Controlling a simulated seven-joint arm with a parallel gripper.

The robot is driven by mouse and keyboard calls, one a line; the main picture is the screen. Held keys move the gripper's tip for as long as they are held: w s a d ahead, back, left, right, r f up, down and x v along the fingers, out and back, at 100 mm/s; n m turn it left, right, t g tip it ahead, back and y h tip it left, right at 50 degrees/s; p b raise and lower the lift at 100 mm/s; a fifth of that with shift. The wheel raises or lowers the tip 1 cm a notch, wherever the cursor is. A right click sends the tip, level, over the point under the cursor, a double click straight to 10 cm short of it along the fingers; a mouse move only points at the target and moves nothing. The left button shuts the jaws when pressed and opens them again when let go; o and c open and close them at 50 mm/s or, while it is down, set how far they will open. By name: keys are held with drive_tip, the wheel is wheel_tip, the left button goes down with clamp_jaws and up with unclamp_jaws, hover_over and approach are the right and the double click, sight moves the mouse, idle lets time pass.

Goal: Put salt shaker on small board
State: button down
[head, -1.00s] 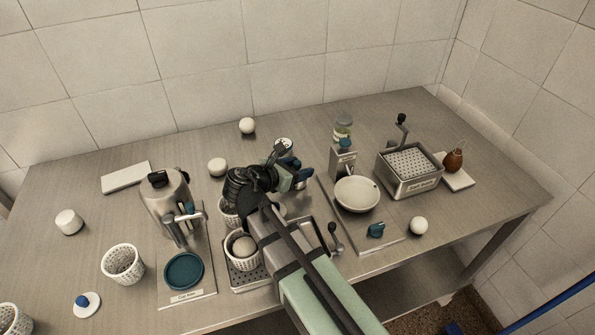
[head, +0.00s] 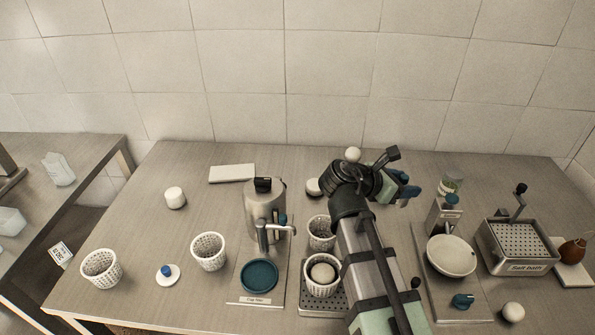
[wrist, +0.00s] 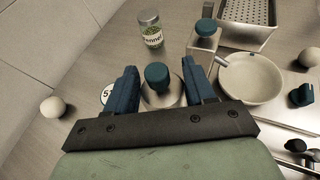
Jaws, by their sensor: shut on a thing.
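My gripper (wrist: 159,88) is shut on the salt shaker (wrist: 157,77). From above, the shaker shows a round blue knob over a wider grey body between the blue fingers. In the head view my gripper (head: 402,190) is over the back of the table, right of centre, and the shaker is hidden by the arm. Whether it touches the table cannot be told. A small pale rectangular board (head: 232,173) lies bare at the back left. Another pale board (head: 569,277) at the far right bears a brown gourd-shaped thing (head: 573,250).
A metal coffee-maker-like machine (head: 262,208) stands between gripper and bare board. White balls (head: 353,154) and perforated baskets (head: 208,251) stand around. A labelled jar (wrist: 149,29), a pale bowl (head: 451,255) and the salt bath (head: 518,249) are at right.

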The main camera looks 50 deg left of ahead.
drive_tip(key=s+a+n+y, duration=0.1)
drive_tip(key=a, duration=1)
drive_tip(key=r+n+y, duration=0.1)
drive_tip(key=n+y, duration=0.2)
drive_tip(key=y, duration=0.1)
hover_over(232, 171)
drive_tip(key=shift+t, duration=0.3)
drive_tip(key=shift+d+f, duration=0.1)
drive_tip(key=shift+f, duration=4.65)
drive_tip(key=shift+c, duration=2)
unclamp_jaws()
drive_tip(key=shift+f, duration=0.15)
